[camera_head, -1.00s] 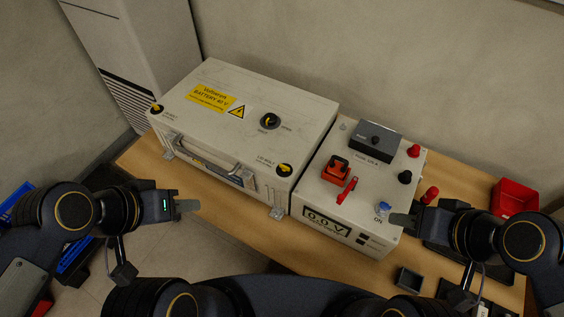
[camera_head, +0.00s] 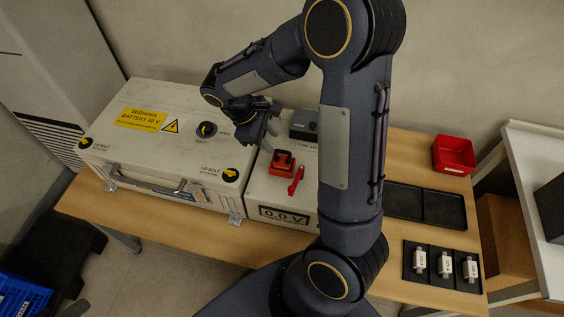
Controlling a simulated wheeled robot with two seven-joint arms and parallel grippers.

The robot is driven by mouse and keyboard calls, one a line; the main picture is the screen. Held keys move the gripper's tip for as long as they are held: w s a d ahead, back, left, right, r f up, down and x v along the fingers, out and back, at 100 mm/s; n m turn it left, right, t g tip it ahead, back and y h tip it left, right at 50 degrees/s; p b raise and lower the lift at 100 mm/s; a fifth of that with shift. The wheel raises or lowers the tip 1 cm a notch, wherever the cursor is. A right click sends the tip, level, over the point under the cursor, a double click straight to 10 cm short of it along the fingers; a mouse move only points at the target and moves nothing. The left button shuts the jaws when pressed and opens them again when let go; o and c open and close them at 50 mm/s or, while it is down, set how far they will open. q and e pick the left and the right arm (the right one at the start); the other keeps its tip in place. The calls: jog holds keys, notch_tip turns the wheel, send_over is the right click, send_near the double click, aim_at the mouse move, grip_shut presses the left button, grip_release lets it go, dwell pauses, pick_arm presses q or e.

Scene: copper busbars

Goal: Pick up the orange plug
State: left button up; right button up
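The orange plug (camera_head: 283,162) sits upright on top of the white box with the 0.0 V display, near the box's left side. My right gripper (camera_head: 268,138) hangs just above and behind the plug, on its upper left in the picture. It looks apart from the plug, which still sits in place. The fingers are small and dark, and their gap does not show clearly. My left gripper is out of view.
A red lever (camera_head: 296,181) lies right of the plug. The large battery case (camera_head: 150,135) stands left. My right arm hides much of the display box. A red bin (camera_head: 453,156), empty black tray (camera_head: 424,206) and fuse tray (camera_head: 437,281) are on the table's right.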

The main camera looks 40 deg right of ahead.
aim_at(280, 151)
jog(key=x, duration=0.7)
jog(key=shift+f+p, duration=0.15)
jog(key=shift+p, duration=0.2)
jog(key=shift+c, duration=0.2)
grip_shut()
